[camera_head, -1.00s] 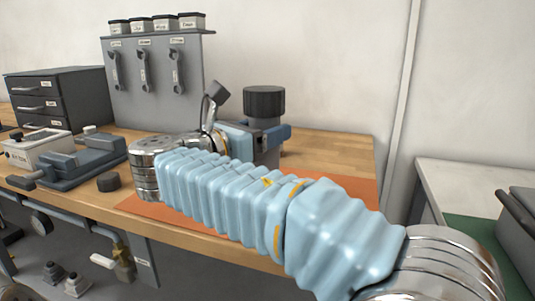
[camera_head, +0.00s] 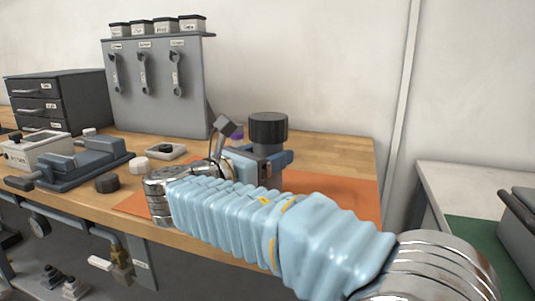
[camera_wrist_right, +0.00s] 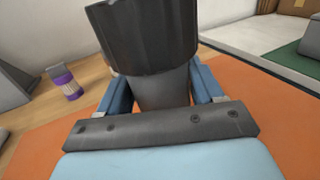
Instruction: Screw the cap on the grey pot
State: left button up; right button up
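The grey pot (camera_wrist_right: 160,91) stands upright between the two blue fingers of my right gripper (camera_wrist_right: 160,97), which close on its sides. A wide black ribbed cap (camera_wrist_right: 145,35) sits on top of it; I cannot tell how tight it is. In the head view the cap (camera_head: 268,131) shows above my right gripper (camera_head: 262,165), over the orange mat (camera_head: 340,190). My right arm hides the pot's lower part, so I cannot tell whether it touches the mat. My left gripper is not in view.
A purple-banded bottle (camera_wrist_right: 65,83) stands behind the mat. Dark drawers (camera_head: 60,98) and a grey tool panel (camera_head: 155,90) stand behind.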

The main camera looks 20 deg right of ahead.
jog(key=o, duration=0.4)
jog(key=shift+c, duration=0.2)
jog(key=shift+a+r, duration=0.15)
jog(key=v, duration=1.2)
